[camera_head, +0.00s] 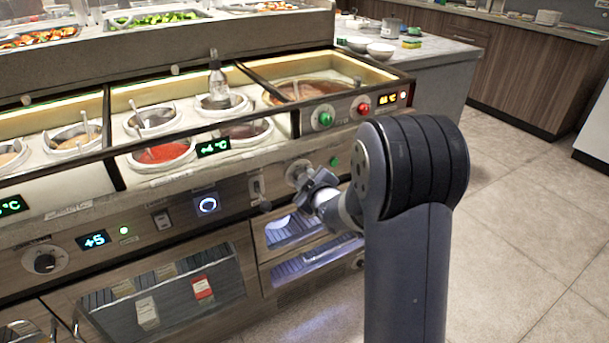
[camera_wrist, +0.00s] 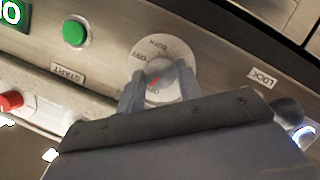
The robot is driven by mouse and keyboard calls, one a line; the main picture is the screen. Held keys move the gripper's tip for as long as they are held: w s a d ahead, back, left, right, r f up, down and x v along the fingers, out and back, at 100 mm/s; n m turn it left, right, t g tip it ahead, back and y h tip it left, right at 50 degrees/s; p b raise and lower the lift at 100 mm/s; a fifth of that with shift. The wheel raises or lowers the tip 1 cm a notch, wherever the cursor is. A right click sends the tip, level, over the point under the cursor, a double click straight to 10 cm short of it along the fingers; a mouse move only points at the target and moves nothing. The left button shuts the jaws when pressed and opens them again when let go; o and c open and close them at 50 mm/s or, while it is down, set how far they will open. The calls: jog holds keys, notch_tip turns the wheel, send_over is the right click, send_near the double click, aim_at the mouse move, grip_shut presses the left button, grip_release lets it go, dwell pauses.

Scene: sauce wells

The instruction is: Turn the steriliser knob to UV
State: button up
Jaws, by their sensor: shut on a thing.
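The steriliser knob (camera_wrist: 166,74) is a grey knob on a round pale dial plate (camera_wrist: 180,48) with small printed labels. In the wrist view the lettering is upside down; BOTH and DRY seem to show along the plate's far side. A short red mark shows on the knob, but I cannot tell which label it points to. My gripper (camera_wrist: 158,92) is shut on the knob, one finger on each side. Its body hides the near part of the dial. In the head view the dial plate (camera_head: 297,171) shows just behind my gripper (camera_head: 312,184); the knob is mostly hidden.
A green button (camera_wrist: 75,33) sits beside a START label (camera_wrist: 68,74). A LOCK label (camera_wrist: 262,79) is on the other side, with a dark round knob (camera_wrist: 288,110) near it. Lit glass-fronted drawers (camera_head: 300,240) lie below. The counter edge overhangs the panel. The floor at right is clear.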

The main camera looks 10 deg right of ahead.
jog(key=shift+d+m+g+y+p, duration=0.1)
jog(key=shift+m+g+y+p, duration=0.15)
jog(key=shift+m+y+p, duration=0.85)
jog(key=shift+d+m+g+y+p, duration=0.1)
jog(key=shift+m+g+y+p, duration=0.15)
jog(key=shift+m+p, duration=1.7)
jog(key=shift+n+p, duration=0.65)
jog(key=shift+p, duration=0.05)
jog(key=o, duration=1)
jog(key=shift+c, duration=0.2)
jog(key=p+v, duration=0.1)
jog(key=v, duration=0.9)
jog(key=shift+s+r, duration=0.15)
jog(key=shift+s, duration=0.15)
